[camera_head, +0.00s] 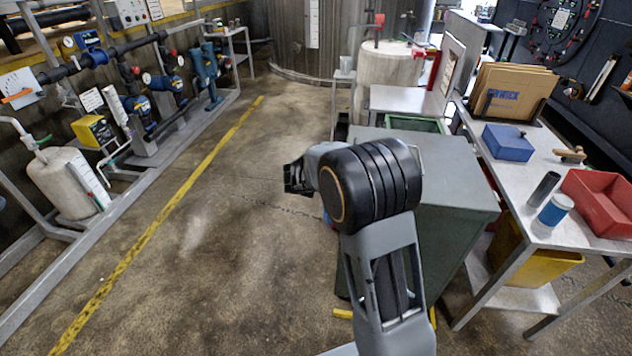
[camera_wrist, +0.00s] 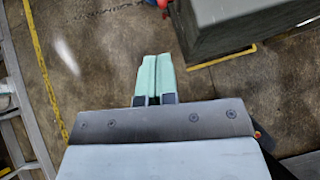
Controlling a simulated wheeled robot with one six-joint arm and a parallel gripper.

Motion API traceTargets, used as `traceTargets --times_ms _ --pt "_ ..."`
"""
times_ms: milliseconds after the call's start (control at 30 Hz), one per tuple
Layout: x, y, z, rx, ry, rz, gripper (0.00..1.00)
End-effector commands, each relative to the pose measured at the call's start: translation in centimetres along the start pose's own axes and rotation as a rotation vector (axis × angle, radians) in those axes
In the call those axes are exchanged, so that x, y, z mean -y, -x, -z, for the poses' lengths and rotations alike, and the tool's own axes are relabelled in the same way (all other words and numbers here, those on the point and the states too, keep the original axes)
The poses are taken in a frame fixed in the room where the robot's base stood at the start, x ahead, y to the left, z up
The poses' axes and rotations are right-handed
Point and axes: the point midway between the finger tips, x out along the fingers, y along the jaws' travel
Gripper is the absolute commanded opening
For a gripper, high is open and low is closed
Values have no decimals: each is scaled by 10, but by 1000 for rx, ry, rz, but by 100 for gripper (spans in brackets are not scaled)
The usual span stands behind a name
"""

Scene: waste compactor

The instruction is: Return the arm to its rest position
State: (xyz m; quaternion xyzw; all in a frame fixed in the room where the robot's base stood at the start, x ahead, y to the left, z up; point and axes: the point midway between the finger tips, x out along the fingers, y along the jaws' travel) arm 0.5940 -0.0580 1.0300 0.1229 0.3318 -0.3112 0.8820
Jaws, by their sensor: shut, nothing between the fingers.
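My arm rises from the bottom of the head view and bends at a thick black joint in front of the grey-green cabinet (camera_head: 452,165). My gripper (camera_head: 290,178) points left from that joint, above the open floor. In the wrist view my gripper (camera_wrist: 152,62) shows two pale green fingers side by side. They are shut against each other with nothing between them. Below them the wrist view shows concrete floor, with the cabinet (camera_wrist: 235,25) to the upper right, apart from the fingers.
A workbench (camera_head: 540,160) with a blue box (camera_head: 507,143), a red tray (camera_head: 603,200) and cardboard (camera_head: 512,95) stands at right. Pipes and pumps on a frame (camera_head: 150,165) line the left. A yellow line (camera_head: 160,215) crosses the floor. The floor between is clear.

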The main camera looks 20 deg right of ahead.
Motion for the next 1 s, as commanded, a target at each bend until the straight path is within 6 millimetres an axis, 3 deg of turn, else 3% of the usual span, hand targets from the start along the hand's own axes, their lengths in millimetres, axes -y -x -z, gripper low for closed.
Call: traceTargets --times_ms 267,367,433,567,667,800,1000 --pt "0 0 0 0 -1 0 0" --pt "2 0 0 1 -84 10 0" --pt "8 -1 6 -18 -217 41 0" --pt "37 9 38 -96 -607 179 0" --pt "62 38 53 -134 -976 300 0" --pt "94 95 73 -180 -1502 473 0" --pt "122 179 103 -288 -2110 686 0"
